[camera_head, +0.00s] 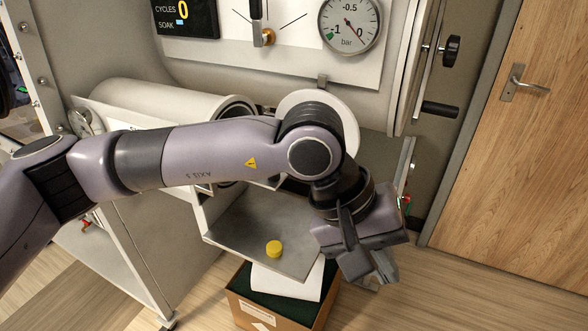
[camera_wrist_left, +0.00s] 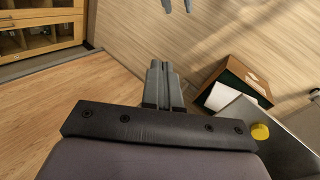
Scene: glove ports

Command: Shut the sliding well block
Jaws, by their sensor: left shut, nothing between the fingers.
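I cannot make out the sliding well block for certain. A flat grey metal shelf (camera_head: 240,232) sticks out below the cabinet in the head view, with a round yellow knob or cap (camera_head: 274,249) on it. The shelf's edge (camera_wrist_left: 285,140) and the yellow piece (camera_wrist_left: 260,131) also show at the right of the left wrist view. My left gripper (camera_head: 380,274) is to the right of the shelf, its fingers shut and empty, pointing down. The fingers (camera_wrist_left: 163,78) also show closed together in the wrist view. My left arm hides much of the cabinet's middle.
A cardboard box (camera_head: 240,308) with a dark green inside and a white sheet stands under the shelf. A pressure gauge (camera_head: 350,24) and a display (camera_head: 186,14) sit above. A wooden door (camera_head: 520,140) is at the right. Floor right of the box is clear.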

